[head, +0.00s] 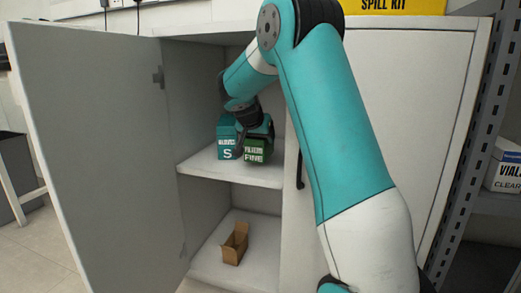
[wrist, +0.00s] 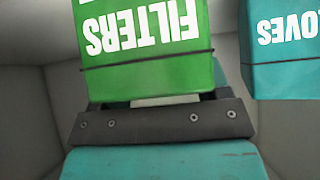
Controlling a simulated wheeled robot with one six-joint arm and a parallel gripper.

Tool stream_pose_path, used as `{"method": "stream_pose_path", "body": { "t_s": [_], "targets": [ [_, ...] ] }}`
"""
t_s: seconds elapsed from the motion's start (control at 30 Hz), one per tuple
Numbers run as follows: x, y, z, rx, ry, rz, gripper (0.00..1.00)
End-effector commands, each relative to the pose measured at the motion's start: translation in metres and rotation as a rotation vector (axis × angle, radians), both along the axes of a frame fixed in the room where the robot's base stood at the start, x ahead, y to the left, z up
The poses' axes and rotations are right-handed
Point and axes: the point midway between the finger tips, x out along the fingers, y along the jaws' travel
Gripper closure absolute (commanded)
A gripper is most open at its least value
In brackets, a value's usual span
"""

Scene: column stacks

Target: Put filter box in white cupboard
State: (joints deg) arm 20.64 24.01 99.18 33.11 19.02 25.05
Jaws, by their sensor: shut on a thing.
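The white cupboard (head: 272,174) stands open, with its door swung out to the left. My gripper (head: 259,134) is inside the upper compartment, above the middle shelf. It is shut on the green filter box (head: 254,153), which carries white lettering. In the wrist view the filter box (wrist: 145,45) fills the top centre, in front of my gripper (wrist: 160,112). The box is at or just above the shelf; I cannot tell if it touches it. The far sides of the box are hidden.
A teal gloves box (head: 227,150) stands on the same shelf, close to the left of the filter box; it also shows in the wrist view (wrist: 285,48). An open brown carton (head: 235,245) sits in the lower compartment. The shelf front is clear.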

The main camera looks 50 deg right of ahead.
Motion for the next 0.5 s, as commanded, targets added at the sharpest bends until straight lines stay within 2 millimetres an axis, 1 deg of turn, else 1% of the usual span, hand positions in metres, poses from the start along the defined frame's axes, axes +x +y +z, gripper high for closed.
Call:
{"method": "stream_pose_path", "body": {
  "t_s": [0.03, 0.1, 0.3, 0.47, 0.5],
  "targets": [
    [-0.0002, 0.0000, -0.0151, 0.001, 0.001, -0.001, 0.60],
    [-0.0001, 0.0000, -0.0197, 0.001, 0.000, 0.000, 0.60],
    [0.0000, 0.0000, -0.0167, 0.000, 0.000, 0.000, 0.60],
    [-0.0001, 0.0000, -0.0209, 0.001, 0.001, 0.001, 0.60],
    [0.0000, 0.0000, -0.0200, 0.001, 0.001, 0.001, 0.21]
  ]
}}
